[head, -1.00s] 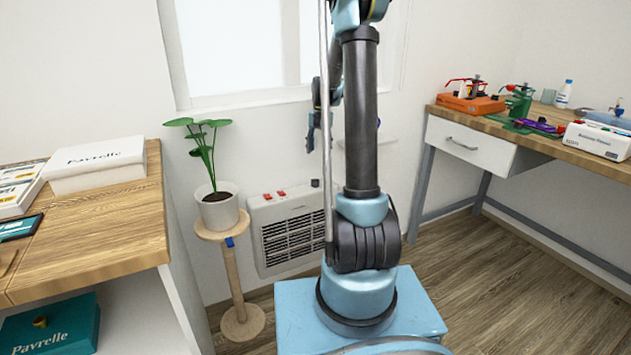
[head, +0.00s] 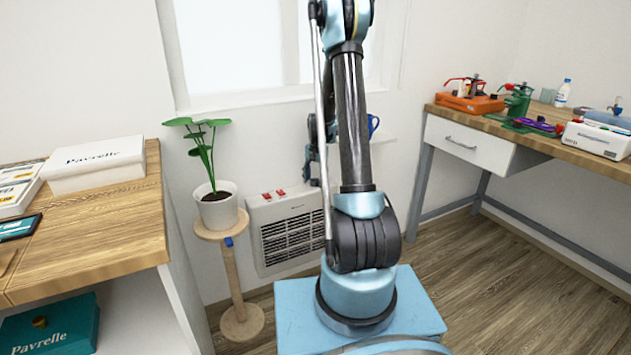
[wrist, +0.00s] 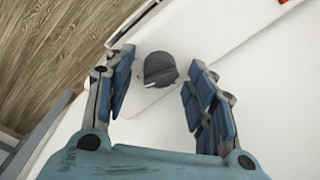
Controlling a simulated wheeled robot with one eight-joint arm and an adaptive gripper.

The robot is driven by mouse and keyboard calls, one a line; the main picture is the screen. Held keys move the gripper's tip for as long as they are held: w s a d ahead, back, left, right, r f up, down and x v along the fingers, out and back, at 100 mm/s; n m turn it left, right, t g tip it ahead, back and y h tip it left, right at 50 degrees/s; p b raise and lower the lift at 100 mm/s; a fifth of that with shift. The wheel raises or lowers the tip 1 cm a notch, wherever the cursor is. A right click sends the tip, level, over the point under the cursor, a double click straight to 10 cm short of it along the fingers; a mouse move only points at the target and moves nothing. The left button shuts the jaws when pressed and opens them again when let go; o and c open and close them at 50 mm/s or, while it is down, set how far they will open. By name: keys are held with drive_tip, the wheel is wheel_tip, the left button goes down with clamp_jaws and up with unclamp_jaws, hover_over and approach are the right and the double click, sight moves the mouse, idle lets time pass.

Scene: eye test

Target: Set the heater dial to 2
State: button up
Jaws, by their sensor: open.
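My gripper (wrist: 161,66) is open, with one blue-padded finger on each side of the dial and a gap on both sides. In the head view my gripper (head: 312,172) is just above the heater's right end, where the dial is hard to make out.
A potted plant (head: 215,205) on a wooden stand is close at the heater's left. A wooden desk (head: 115,230) with boxes is at left, a workbench (head: 450,113) with tools at right. A blue mug (head: 373,125) is behind my arm.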

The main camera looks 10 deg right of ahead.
drive_tip(key=shift+f, duration=0.15)
drive_tip(key=c, duration=1.1)
drive_tip(key=shift+n, duration=0.9)
drive_tip(key=o, duration=1.1)
wheel_tip(320, 180, up, 12)
drive_tip(key=shift+d, duration=0.35)
